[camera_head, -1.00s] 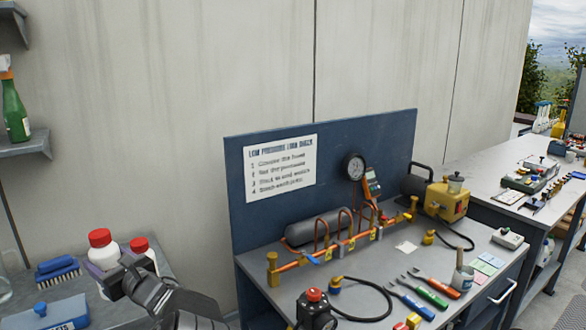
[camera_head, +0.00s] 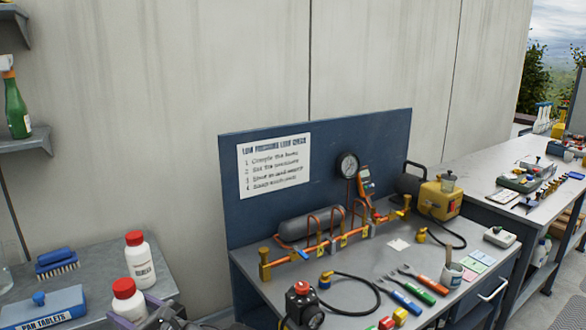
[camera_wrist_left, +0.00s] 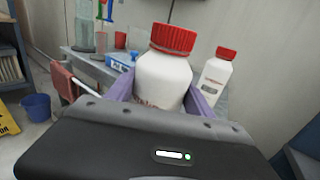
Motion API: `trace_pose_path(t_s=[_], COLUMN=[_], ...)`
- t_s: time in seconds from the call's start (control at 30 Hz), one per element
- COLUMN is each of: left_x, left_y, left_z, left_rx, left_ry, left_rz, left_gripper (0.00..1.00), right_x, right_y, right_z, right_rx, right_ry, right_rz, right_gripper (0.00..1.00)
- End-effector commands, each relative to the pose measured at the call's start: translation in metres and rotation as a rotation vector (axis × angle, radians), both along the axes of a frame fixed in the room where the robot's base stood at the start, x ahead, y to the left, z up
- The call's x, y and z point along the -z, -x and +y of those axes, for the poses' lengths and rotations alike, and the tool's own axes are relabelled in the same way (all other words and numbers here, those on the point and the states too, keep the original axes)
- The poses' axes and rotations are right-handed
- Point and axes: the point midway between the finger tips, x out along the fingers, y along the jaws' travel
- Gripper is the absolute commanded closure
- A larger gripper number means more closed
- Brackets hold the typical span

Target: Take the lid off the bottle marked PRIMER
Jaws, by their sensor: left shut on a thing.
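Two white bottles with red lids are in the head view. One bottle (camera_head: 127,301) is between the fingers of my left gripper (camera_head: 134,313), at the lower left. In the left wrist view the purple fingers are shut around this bottle's body (camera_wrist_left: 163,79), below its red lid (camera_wrist_left: 173,38), which is on. The other bottle (camera_head: 141,264) stands upright on the grey bench, lid on, and shows behind to the right in the left wrist view (camera_wrist_left: 214,78). Both labels are too blurred to read surely. My right gripper is out of view.
The grey bench (camera_head: 95,281) also holds a blue brush (camera_head: 56,262) and a blue pan tablets box (camera_head: 42,308). To the right stands a blue bench (camera_head: 340,300) with a back board, pipes, a gauge and hand tools. A gap separates the benches.

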Motion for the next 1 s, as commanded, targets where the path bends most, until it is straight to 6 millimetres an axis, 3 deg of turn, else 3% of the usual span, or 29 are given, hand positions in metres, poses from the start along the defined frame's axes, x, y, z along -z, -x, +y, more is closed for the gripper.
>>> trace_pose_path(t_s=[0.17, 0.3, 0.4, 0.5, 0.67, 1.0], left_x=[0.043, 0.075, 0.090, 0.098, 0.096, 0.095], left_y=[0.027, 0.064, 0.087, 0.097, 0.095, 0.094], left_z=[-0.067, -0.129, -0.165, -0.193, -0.217, -0.219], left_rx=[0.028, 0.080, 0.142, 0.214, 0.279, 0.284], left_ry=[-0.004, -0.008, -0.008, -0.005, 0.000, 0.001], left_rz=[0.007, 0.005, 0.003, -0.001, -0.002, -0.001], left_gripper=[1.00, 1.00, 1.00, 1.00, 1.00, 1.00], right_x=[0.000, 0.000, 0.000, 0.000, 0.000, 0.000], right_y=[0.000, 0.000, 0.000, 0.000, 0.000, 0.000], right_z=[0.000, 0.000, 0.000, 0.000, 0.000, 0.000], right_rx=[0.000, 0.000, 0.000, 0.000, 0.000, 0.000], right_ry=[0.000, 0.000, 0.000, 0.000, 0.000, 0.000], right_rz=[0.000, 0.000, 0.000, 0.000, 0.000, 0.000], right_gripper=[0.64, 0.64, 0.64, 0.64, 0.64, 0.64])
